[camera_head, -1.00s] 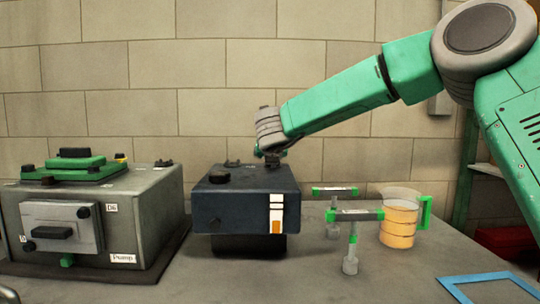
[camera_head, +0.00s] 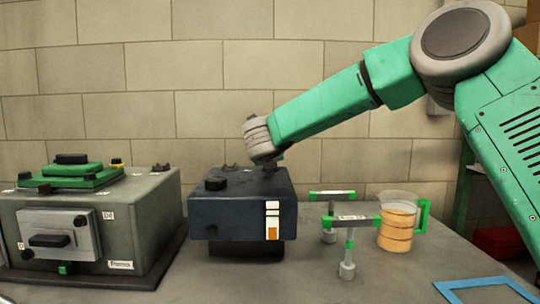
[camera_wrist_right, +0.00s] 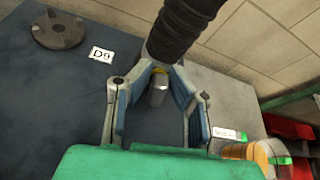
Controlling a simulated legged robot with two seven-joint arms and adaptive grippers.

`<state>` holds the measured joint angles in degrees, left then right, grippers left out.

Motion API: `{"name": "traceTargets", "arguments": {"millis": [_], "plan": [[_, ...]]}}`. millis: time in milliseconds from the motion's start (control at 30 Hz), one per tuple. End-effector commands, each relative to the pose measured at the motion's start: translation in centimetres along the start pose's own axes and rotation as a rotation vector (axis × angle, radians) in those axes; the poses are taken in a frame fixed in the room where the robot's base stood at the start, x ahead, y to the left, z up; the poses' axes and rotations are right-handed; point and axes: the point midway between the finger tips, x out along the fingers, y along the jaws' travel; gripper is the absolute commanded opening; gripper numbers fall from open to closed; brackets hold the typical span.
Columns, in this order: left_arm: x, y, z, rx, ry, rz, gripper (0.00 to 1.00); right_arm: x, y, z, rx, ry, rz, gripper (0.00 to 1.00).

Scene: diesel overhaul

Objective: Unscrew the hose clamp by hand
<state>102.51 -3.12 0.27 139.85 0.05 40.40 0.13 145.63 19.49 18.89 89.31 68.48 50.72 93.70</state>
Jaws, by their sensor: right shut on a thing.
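The dark blue box (camera_head: 235,218) stands on the bench in the head view. My right gripper (camera_head: 268,165) is over its back right part. In the right wrist view, my right gripper (camera_wrist_right: 157,85) is shut on a small grey metal piece, which I take as the hose clamp (camera_wrist_right: 158,93). It has a yellow band at its top and sits at the end of a black ribbed hose (camera_wrist_right: 185,25). The fingers hide part of it, and its thread cannot be seen. In the head view my arm hides the clamp and hose. My left gripper is not in view.
A grey pump box (camera_head: 140,220) with a green top stands left. Right of the blue box are grey stands with green-ended bars (camera_head: 352,220) and an orange-filled jug (camera_head: 397,222). A round black cap (camera_wrist_right: 58,30) lies near the D9 label. A blue frame (camera_head: 487,287) lies at front right.

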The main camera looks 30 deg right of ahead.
Motion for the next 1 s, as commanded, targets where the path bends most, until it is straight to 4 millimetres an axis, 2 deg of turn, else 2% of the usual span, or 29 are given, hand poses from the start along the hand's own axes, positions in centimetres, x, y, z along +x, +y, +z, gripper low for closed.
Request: {"name": "traceTargets", "arguments": {"millis": [100,400,1000], "plan": [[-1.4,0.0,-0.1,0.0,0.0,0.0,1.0,-0.1,0.1,0.2,-0.102,0.002,-0.045,0.0],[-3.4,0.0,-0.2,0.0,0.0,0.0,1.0,0.0,0.7,0.0,-0.368,0.002,-0.152,0.0],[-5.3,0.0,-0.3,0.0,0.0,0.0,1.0,0.3,1.4,-0.6,-0.797,0.001,-0.33,0.0]]}}
